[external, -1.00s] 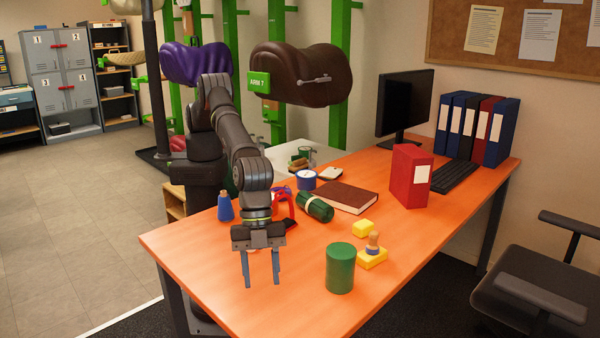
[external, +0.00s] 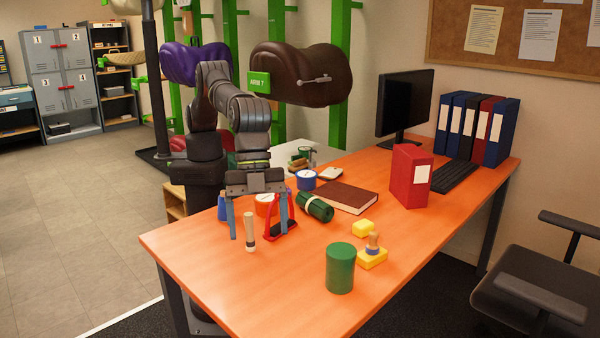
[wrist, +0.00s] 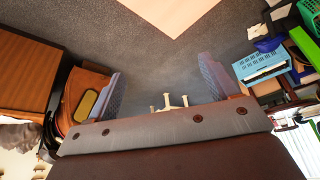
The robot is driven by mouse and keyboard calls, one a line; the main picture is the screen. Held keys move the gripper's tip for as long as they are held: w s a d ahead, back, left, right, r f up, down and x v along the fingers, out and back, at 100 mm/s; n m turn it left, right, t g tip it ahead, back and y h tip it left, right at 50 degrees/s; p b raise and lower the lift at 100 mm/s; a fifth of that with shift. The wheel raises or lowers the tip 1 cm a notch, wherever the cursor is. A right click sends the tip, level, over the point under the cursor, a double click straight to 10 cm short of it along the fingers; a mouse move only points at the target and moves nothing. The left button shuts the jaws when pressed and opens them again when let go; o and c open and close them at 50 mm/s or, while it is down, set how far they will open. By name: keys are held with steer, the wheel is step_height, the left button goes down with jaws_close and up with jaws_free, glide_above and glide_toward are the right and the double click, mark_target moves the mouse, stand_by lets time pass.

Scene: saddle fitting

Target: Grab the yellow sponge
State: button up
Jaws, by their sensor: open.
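Two yellow blocks lie on the orange desk (external: 300,270), right of its middle in the external view. One is a small plain yellow block (external: 363,228). The other is a flatter yellow slab (external: 368,262) just in front of it, with a wooden-handled, blue-banded piece (external: 373,243) upright on it. I cannot tell for certain which is the sponge. My gripper (external: 259,235) is open and empty, pointing down above the desk's left part, well left of both blocks. In the wrist view its fingers (wrist: 161,68) are spread apart; I make out neither yellow block between them.
A green cylinder (external: 340,268) stands in front of the slab. A wooden-handled stick (external: 250,232), a red frame-like item (external: 280,225) and an orange round item (external: 266,206) are close to my fingers. A green roll (external: 314,207), brown book (external: 345,196) and red binder (external: 410,176) are farther back.

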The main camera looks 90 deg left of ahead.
steer(key=w+a+n+t, duration=0.1)
steer(key=w+a+n, duration=0.2)
steer(key=w+a, duration=1.55)
steer(key=w+a+n, duration=0.1)
steer(key=w+a, duration=0.2)
steer(key=a, duration=0.8)
steer(key=w+a+n, duration=0.1)
steer(key=w+a, duration=0.1)
steer(key=a, duration=0.8)
glide_toward(363, 222)
steer(key=shift+t+y, duration=0.4)
steer(key=f, duration=0.1)
steer(key=d+f, duration=0.2)
steer(key=f, duration=0.1)
steer(key=shift+x, duration=3.1)
steer(key=shift+w+d, duration=0.1)
steer(key=shift+w, duration=0.05)
steer(key=c, duration=1.1)
